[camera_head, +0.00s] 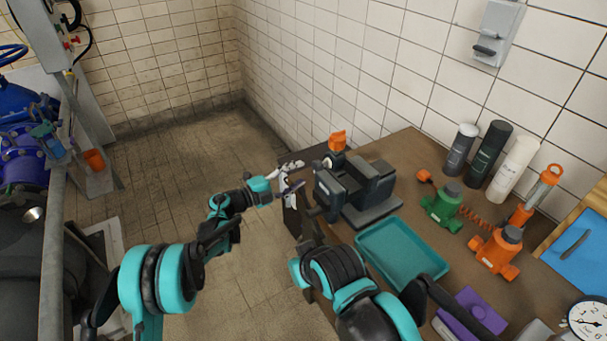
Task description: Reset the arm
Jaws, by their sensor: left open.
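My left arm comes in from the lower left in teal and black. It reaches toward the near left corner of the brown workbench (405,150). My left gripper (291,188) is at that corner, left of the dark bench vise (362,188). It is open; small white and dark parts sit close around it, and I cannot tell whether it touches them. My right arm comes up from the bottom, in front of the teal tray (403,225). My right gripper is not in view.
A green device (442,204), an orange device (497,253), several bottles (487,153), a purple box (467,315) and a gauge (587,319) crowd the bench's right side. A pipe rail (54,230) and blue pump (20,125) stand at left. The floor between is clear.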

